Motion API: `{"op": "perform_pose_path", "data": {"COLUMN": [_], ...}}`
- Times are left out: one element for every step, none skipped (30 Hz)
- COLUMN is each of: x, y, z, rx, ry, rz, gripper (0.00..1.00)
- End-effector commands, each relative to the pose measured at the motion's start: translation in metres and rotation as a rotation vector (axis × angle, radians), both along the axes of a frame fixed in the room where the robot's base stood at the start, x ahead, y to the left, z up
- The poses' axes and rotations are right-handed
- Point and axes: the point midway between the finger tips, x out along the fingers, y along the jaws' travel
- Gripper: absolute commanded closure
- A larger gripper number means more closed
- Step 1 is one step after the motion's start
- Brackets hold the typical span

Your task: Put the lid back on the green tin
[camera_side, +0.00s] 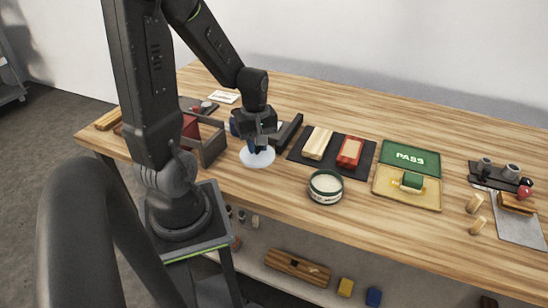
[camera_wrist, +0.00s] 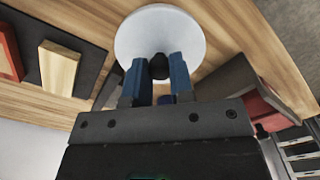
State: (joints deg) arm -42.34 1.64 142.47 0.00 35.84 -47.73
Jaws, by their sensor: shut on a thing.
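The green tin (camera_side: 325,187) stands upright on the table in the side view, right of my gripper. It has a dark green rim, a pale band, and an open top showing pale contents. The lid is a white disc (camera_side: 257,158) with a dark knob (camera_wrist: 158,66); it also shows in the wrist view (camera_wrist: 150,25). My gripper (camera_side: 257,147) points down with its blue fingers shut on the knob. The lid looks level, at or just above the table; I cannot tell whether it touches. The tin is not visible in the wrist view.
A black mat (camera_side: 357,171) with a cream block (camera_side: 317,143) and a red block (camera_side: 349,152) lies behind the tin. A dark upright bar (camera_side: 290,132) and an open box (camera_side: 212,148) flank the gripper. Right of the tin is a yellow tray (camera_side: 425,200).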

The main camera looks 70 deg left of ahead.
Motion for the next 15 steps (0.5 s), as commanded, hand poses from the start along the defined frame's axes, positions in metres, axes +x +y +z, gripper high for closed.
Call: {"op": "perform_pose_path", "data": {"x": [-0.008, -0.013, -0.018, -0.022, -0.025, -0.029, -0.032, -0.034, -0.037, -0.038, -0.039, -0.039, -0.038, -0.036, -0.031], "y": [0.008, 0.011, 0.015, 0.019, 0.021, 0.024, 0.027, 0.028, 0.031, 0.032, 0.033, 0.034, 0.034, 0.034, 0.033], "z": [0.007, 0.010, 0.014, 0.017, 0.019, 0.022, 0.024, 0.026, 0.028, 0.030, 0.031, 0.032, 0.033, 0.034, 0.035], "rx": [0.004, 0.003, 0.003, 0.003, 0.003, 0.002, 0.002, 0.002, 0.001, 0.001, 0.001, 0.000, 0.000, -0.001, -0.001], "ry": [-0.004, -0.003, -0.002, -0.002, -0.002, -0.001, -0.002, -0.001, -0.001, -0.001, 0.000, 0.000, 0.000, 0.001, 0.001], "rz": [0.009, 0.009, 0.008, 0.008, 0.007, 0.006, 0.006, 0.005, 0.004, 0.003, 0.002, 0.003, 0.003, 0.006, 0.009], "gripper": [1.00, 1.00, 1.00, 1.00, 1.00, 1.00, 1.00, 1.00, 1.00, 1.00, 1.00, 1.00, 1.00, 1.00, 1.00]}}
